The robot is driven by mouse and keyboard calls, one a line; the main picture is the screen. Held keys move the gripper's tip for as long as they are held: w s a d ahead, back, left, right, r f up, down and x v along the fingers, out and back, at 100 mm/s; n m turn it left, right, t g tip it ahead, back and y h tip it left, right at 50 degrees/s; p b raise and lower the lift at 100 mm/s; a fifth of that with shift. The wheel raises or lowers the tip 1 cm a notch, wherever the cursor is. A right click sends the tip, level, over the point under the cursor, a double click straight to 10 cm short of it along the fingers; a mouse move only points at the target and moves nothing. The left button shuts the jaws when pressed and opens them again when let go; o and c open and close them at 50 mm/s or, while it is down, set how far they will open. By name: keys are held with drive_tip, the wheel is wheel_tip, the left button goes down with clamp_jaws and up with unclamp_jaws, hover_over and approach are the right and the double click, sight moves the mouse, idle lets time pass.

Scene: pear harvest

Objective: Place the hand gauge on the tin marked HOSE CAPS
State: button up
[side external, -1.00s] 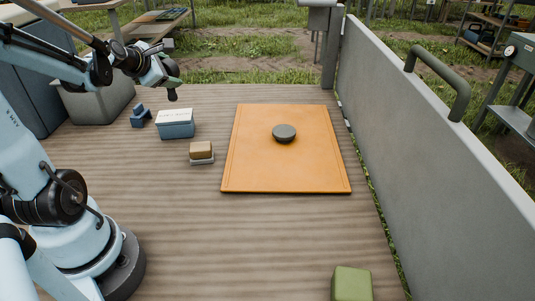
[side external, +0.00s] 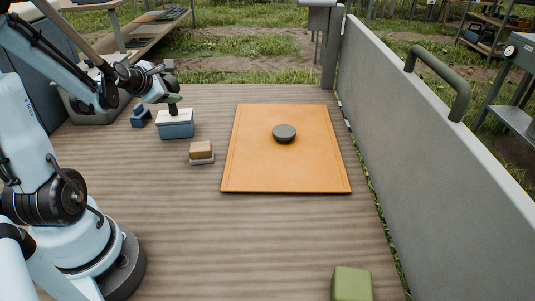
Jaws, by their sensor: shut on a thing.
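A blue tin (side external: 176,130) with a white lid stands on the wooden deck at the left. Marks on its lid are too small to read; it looks like the HOSE CAPS tin. My gripper (side external: 172,98) is just over the lid, pointing down. It is shut on a small dark thing (side external: 173,110), which I take to be the hand gauge, though its shape is hard to make out. The dark thing's lower end overlaps the lid in the picture. I cannot tell whether it touches the lid.
A small dark-blue object (side external: 140,117) is left of the tin. A tan block on a pale base (side external: 201,152) sits in front. An orange mat (side external: 285,170) bears a dark round disc (side external: 284,133). A green block (side external: 351,284) is at the front; a grey wall (side external: 430,150) bounds the right.

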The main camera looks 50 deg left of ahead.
drive_tip(key=o, duration=1.2)
drive_tip(key=shift+c, duration=0.2)
drive_tip(key=shift+s+d+r, duration=0.2)
drive_tip(key=shift+s+r, duration=0.15)
drive_tip(key=shift+s, duration=0.1)
drive_tip(key=shift+v, duration=5.4)
drive_tip(key=w+d+f+m+g+h, duration=0.1)
drive_tip(key=w+d+f+m+h, duration=0.1)
drive_tip(key=d+m, duration=1)
drive_tip(key=w+d+f+m+g+h, duration=0.2)
drive_tip(key=d+f+m+h, duration=0.1)
drive_tip(key=d+m, duration=1)
drive_tip(key=shift+m+h, duration=0.4)
drive_tip(key=shift+m, duration=2.9)
